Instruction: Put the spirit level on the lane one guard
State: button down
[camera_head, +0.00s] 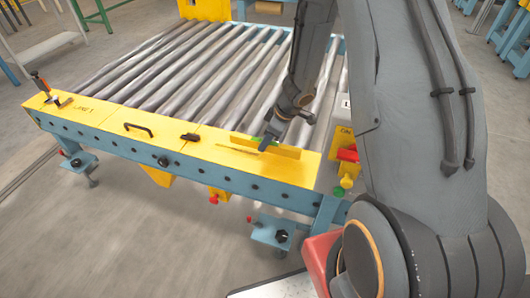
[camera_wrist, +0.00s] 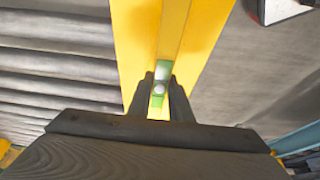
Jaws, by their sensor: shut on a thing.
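The spirit level is a yellow bar (camera_head: 288,151) with a green vial. It lies over the right end of the yellow lane one guard (camera_head: 110,118), which is marked "LANE 1", and runs roughly along it. My gripper (camera_head: 268,143) points down and is shut on the level near its middle. In the wrist view the level (camera_wrist: 174,30) runs away between my fingertips (camera_wrist: 162,88), its green vial between them, with the yellow guard (camera_wrist: 135,40) beneath. A thin dark line shows on the guard beside the level. I cannot tell whether the level touches the guard.
The roller bed (camera_head: 170,70) lies behind the guard. A black handle (camera_head: 139,130), a dark clamp-like item (camera_head: 190,137) and an upright tool (camera_head: 45,88) sit on the guard further left. Red and yellow buttons (camera_head: 347,168) stand off its right end.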

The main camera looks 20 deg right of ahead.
jog(key=shift+f+b, duration=0.6)
jog(key=shift+f, duration=1.3)
jog(key=shift+f, duration=0.1)
jog(key=c, duration=1.6)
grip_release()
jog(key=p+v, duration=0.4)
jog(key=v, duration=0.8)
jog(key=shift+a, duration=0.1)
